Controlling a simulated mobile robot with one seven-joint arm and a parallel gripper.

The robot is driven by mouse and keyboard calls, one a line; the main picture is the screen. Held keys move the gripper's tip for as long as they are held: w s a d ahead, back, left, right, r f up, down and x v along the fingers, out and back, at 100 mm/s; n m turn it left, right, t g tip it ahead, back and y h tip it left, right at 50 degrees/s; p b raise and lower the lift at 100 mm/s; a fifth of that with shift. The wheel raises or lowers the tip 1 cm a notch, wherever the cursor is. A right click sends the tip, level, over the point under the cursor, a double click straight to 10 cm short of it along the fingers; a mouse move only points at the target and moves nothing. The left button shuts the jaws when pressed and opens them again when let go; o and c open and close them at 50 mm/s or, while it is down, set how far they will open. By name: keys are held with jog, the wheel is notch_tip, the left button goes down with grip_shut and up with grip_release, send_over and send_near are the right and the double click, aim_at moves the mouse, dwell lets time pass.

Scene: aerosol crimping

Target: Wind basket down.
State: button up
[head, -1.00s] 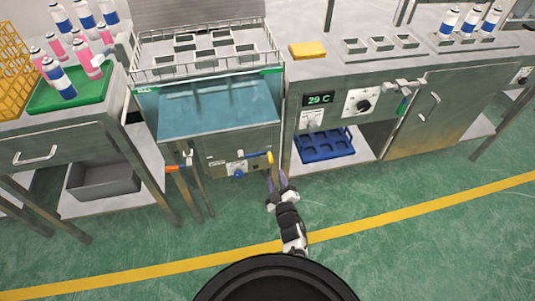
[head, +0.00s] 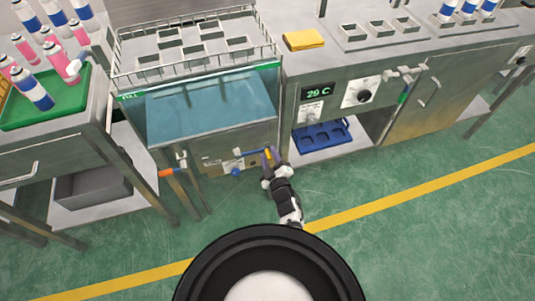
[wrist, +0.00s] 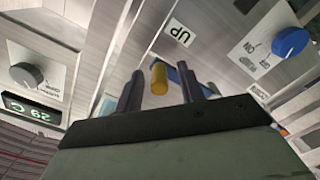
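The basket (head: 190,62) is a wire-railed rack with several square holders. It sits above the tank of blue-green water (head: 210,108). A crank with a blue arm (head: 247,153) and a yellow grip is on the tank's front panel. In the wrist view the yellow grip (wrist: 158,78) stands between the two fingers of my gripper (wrist: 163,88), with visible gaps on both sides. My gripper (head: 270,158) is open at the crank's right end in the head view, partly covering the grip.
A blue knob (wrist: 290,42) and an orange-handled valve (head: 172,172) are near the crank. A blue tray (head: 322,135) lies on the shelf below. The green floor in front is clear.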

grip_shut()
jog(key=shift+r+n, duration=0.3)
dwell(0.5)
